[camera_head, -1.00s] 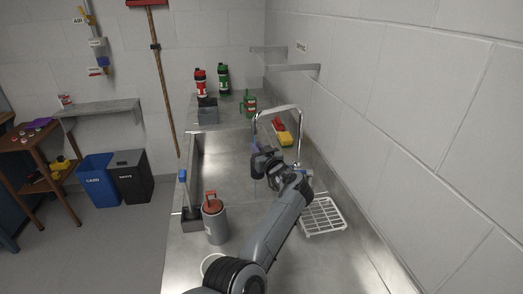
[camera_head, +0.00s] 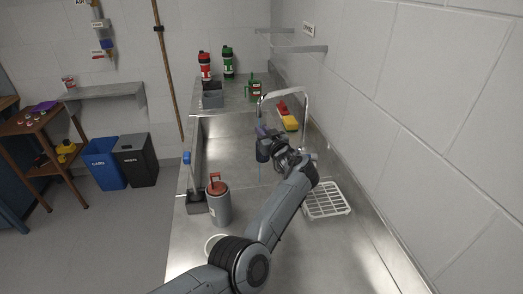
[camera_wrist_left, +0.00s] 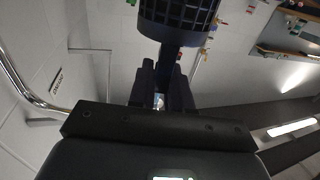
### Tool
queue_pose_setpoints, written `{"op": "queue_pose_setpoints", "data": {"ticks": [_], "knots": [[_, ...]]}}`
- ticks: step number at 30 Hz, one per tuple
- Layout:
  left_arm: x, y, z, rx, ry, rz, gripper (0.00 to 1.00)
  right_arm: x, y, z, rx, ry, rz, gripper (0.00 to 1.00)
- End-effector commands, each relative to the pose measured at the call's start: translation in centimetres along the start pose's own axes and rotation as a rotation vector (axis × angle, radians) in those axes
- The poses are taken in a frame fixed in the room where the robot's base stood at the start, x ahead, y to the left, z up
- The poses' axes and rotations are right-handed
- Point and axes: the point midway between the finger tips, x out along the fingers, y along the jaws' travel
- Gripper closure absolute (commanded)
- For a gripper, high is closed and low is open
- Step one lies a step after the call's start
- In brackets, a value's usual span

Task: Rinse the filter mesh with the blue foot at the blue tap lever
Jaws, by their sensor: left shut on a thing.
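My left gripper (camera_head: 272,147) is over the sink basin, in front of the tap (camera_head: 284,93). It is shut on the stem of the filter mesh (camera_wrist_left: 178,18), a dark round basket with a grid wall, seen in the left wrist view. In the head view the filter mesh (camera_head: 262,132) is a small dark purplish shape by the spout; I cannot tell its foot's colour. The tap is a chrome arch, and part of it shows at the left of the wrist view. Its lever is not clear behind my arm. My right gripper is not in view.
A grey canister with a red handle (camera_head: 218,203) and a blue-handled brush (camera_head: 187,160) stand left of my forearm. A white rack (camera_head: 326,200) lies to the right. Red and yellow sponges (camera_head: 288,117) lie behind the tap. The wall runs close on the right.

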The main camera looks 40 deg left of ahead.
Motion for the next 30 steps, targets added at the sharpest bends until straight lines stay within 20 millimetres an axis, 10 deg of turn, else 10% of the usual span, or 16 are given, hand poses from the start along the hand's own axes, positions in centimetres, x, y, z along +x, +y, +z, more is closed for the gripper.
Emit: {"op": "queue_pose_setpoints", "data": {"ticks": [30], "knots": [[0.3, -0.4, 0.0, 0.001, 0.000, 0.000, 1.00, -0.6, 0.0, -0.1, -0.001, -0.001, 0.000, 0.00]]}}
